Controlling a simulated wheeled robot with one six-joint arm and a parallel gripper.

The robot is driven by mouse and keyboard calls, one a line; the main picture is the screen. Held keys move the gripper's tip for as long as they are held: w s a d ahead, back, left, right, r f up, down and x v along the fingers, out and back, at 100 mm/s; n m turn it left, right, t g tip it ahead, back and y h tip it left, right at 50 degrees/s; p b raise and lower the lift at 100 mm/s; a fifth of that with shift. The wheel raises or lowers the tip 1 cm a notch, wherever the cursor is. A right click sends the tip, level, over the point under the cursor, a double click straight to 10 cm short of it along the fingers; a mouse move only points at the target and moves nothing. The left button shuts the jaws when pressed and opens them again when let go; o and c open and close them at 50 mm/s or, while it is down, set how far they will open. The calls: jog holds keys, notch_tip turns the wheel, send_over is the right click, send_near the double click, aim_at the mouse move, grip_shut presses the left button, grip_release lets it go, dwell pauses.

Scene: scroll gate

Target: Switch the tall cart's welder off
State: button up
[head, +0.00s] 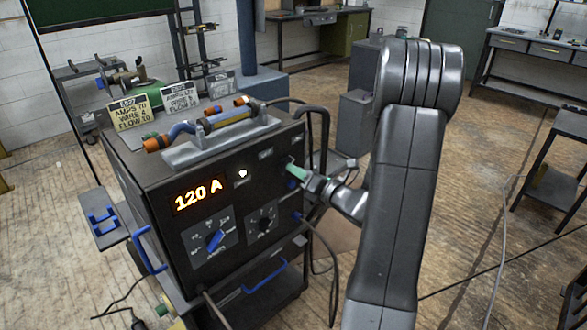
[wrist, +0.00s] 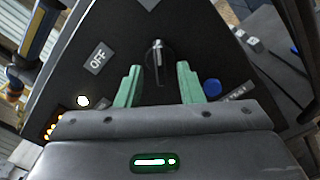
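The tall cart's welder (head: 150,200) is a dark box with a lit "120 A" display (head: 198,195) and a glowing white lamp (head: 243,173); the lamp also shows in the wrist view (wrist: 82,101). In the wrist view a black knob (wrist: 158,55) has a pale pointer line directed up the picture. An "OFF" label (wrist: 98,58) lies to its left. My gripper (wrist: 160,78) is open, its green fingers on either side of the knob's lower part with gaps visible. In the head view my gripper (head: 293,170) is at the panel's upper right and hides the knob.
A blue button (wrist: 212,87) is close to the right finger. Below on the panel are a blue dial (head: 214,241) and a black dial (head: 264,223). Cables (head: 322,250) hang at the cart's right side. Note cards (head: 180,98) stand on top. Floor to the right is mostly clear.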

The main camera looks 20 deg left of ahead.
jog(key=shift+x, duration=1.35)
grip_shut()
